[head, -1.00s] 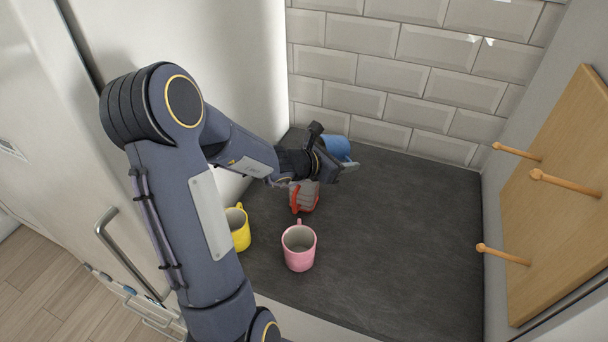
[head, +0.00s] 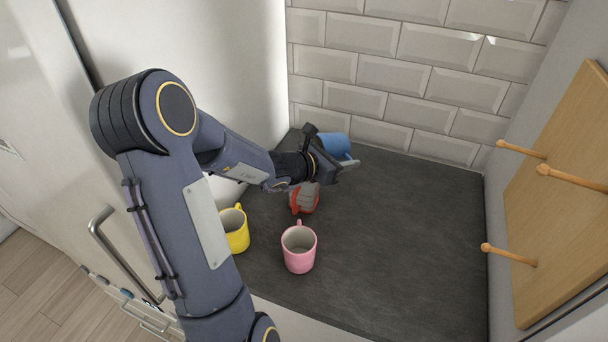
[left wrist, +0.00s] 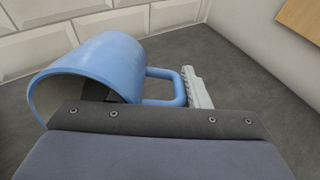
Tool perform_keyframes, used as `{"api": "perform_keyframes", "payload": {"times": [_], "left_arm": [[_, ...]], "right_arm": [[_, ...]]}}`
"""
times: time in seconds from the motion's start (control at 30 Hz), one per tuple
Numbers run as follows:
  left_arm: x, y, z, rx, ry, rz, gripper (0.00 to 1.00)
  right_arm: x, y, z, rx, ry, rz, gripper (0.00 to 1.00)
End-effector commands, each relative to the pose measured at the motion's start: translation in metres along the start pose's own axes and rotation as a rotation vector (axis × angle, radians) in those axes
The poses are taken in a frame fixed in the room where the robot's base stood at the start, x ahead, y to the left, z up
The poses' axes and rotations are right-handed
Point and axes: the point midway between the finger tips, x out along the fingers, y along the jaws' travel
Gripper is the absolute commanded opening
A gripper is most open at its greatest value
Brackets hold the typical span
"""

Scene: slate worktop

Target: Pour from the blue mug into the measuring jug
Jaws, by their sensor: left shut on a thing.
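The blue mug (head: 334,144) is at the back left of the worktop, near the tiled wall. My left gripper (head: 346,166) is shut on it at the handle. In the left wrist view the blue mug (left wrist: 112,62) is strongly tilted, nearly on its side, with its mouth toward the left. A pale grey finger (left wrist: 197,88) shows at its handle. No stream or contents can be seen. My right gripper is not in view.
A pink mug (head: 299,262) and a yellow mug (head: 238,238) stand at the front left. A red and grey object (head: 307,204) sits just below my gripper, partly hidden. A wooden board with pegs (head: 565,200) is at the right. The worktop's middle and right (head: 420,235) are clear.

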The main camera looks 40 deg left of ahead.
Motion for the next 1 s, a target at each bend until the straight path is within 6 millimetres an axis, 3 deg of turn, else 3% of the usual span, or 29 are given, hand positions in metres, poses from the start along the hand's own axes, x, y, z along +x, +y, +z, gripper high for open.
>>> {"api": "perform_keyframes", "payload": {"times": [1.0], "left_arm": [[-0.012,0.0,0.003,-0.001,-0.109,0.0,0.02]], "right_arm": [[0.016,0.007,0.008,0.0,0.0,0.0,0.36]]}}
